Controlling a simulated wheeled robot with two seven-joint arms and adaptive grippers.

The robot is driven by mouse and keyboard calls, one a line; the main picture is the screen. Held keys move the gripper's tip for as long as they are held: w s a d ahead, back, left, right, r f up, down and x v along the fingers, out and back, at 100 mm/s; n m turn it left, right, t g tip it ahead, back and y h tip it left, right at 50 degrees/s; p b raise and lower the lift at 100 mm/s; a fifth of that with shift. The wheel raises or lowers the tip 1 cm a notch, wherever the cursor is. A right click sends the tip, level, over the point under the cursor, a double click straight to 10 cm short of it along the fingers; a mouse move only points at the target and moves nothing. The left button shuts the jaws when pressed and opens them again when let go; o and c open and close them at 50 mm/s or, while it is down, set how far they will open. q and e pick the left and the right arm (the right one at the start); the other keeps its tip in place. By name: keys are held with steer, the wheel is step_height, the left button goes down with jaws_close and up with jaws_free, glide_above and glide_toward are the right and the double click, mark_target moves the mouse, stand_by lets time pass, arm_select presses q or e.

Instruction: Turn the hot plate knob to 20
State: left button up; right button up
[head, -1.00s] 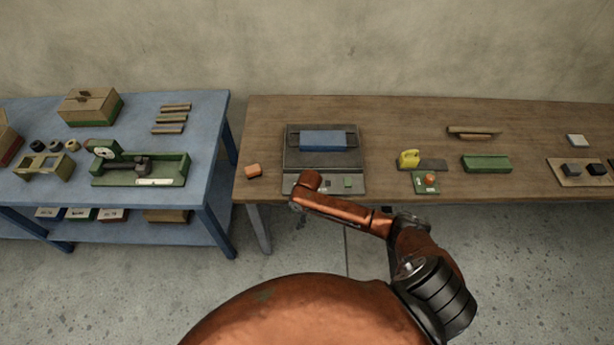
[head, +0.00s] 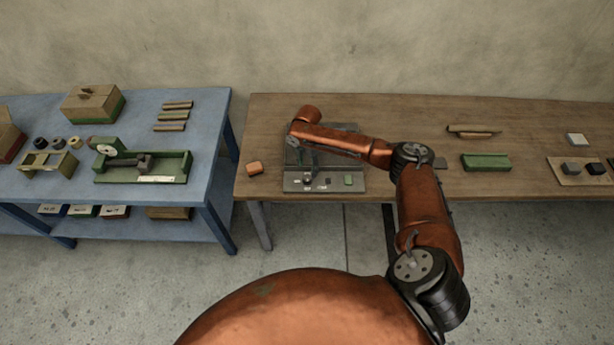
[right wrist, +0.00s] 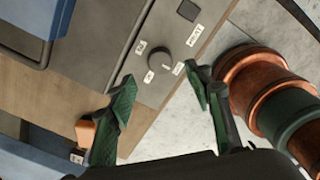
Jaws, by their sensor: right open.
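The hot plate (head: 350,182) is a grey unit on the wooden table, with a control strip along its front edge. Its round dark knob (right wrist: 158,61) sits on that strip in the right wrist view, with small white labels around it, too small to read surely. My right gripper (right wrist: 162,84) is open, its two green fingertips apart and empty. The knob appears between and beyond the fingertips; I cannot tell the remaining distance or see contact. In the head view my right arm hides much of the plate's top. My left gripper is not in view.
An orange block (head: 254,168) lies left of the hot plate. A green block (head: 486,162) and a small board (head: 566,178) with dark blocks lie to the right. A blue bench (head: 215,125) with a green device (head: 140,168) stands left, across a gap.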

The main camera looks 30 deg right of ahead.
mark_target(307, 178)
step_height(307, 178, down, 7)
steer(key=shift+r, duration=0.2)
steer(key=shift+c, duration=0.7)
steer(key=c, duration=1)
